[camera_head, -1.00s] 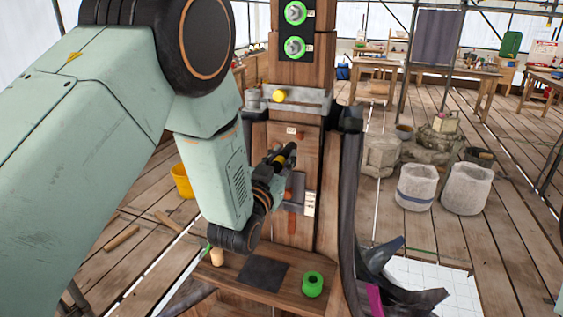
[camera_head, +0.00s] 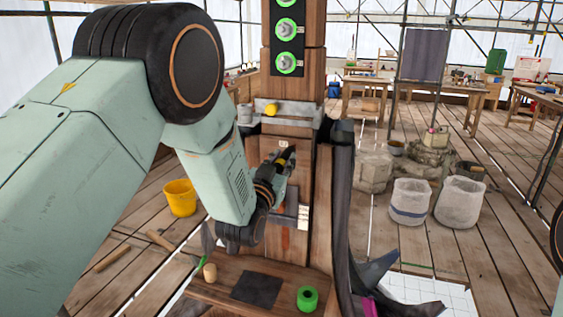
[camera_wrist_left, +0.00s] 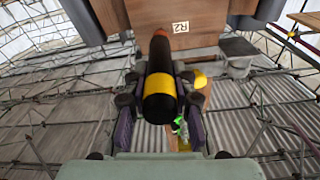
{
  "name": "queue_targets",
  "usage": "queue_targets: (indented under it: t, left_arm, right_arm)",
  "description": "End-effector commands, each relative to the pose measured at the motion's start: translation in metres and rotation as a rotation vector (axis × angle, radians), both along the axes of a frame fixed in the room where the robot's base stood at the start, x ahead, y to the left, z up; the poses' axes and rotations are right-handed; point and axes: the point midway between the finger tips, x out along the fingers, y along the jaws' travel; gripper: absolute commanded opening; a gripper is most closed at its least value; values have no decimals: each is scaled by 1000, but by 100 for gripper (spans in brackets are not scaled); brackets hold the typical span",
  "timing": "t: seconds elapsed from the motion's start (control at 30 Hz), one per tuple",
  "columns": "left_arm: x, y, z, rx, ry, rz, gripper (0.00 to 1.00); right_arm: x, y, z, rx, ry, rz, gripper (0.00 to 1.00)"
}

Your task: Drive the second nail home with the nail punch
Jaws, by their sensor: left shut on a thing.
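My left gripper (camera_head: 276,170) is shut on the nail punch, a dark cylinder with a yellow band. In the left wrist view the punch (camera_wrist_left: 160,95) lies between the fingers of the left gripper (camera_wrist_left: 160,110), its brownish end pointing at a wooden board (camera_wrist_left: 180,20) labelled R2. In the head view the gripper is in front of the wooden post (camera_head: 293,85), just below a small white label (camera_head: 283,143). I cannot make out the second nail, nor whether the punch touches anything. My right gripper is not in view.
A grey bracket (camera_head: 295,115) with a yellow knob crosses the post. Below, a wooden shelf (camera_head: 225,285) holds a dark square mat, a green ring (camera_head: 308,298) and a small wooden cylinder (camera_head: 210,272). A yellow bucket (camera_head: 180,198) stands left; white sacks (camera_head: 410,200) stand right.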

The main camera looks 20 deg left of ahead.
Motion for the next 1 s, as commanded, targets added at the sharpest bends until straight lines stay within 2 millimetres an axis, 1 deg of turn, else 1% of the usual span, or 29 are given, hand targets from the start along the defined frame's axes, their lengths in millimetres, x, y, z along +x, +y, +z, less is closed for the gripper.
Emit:
queue_targets:
  t: [0.27, 1.0]
  left_arm:
    - [1, 0, 2, 0, -6, 0, 0]
    - [19, 0, 2, 0, -6, 0, 0]
  right_arm:
    - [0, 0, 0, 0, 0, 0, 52]
    - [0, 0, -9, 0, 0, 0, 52]
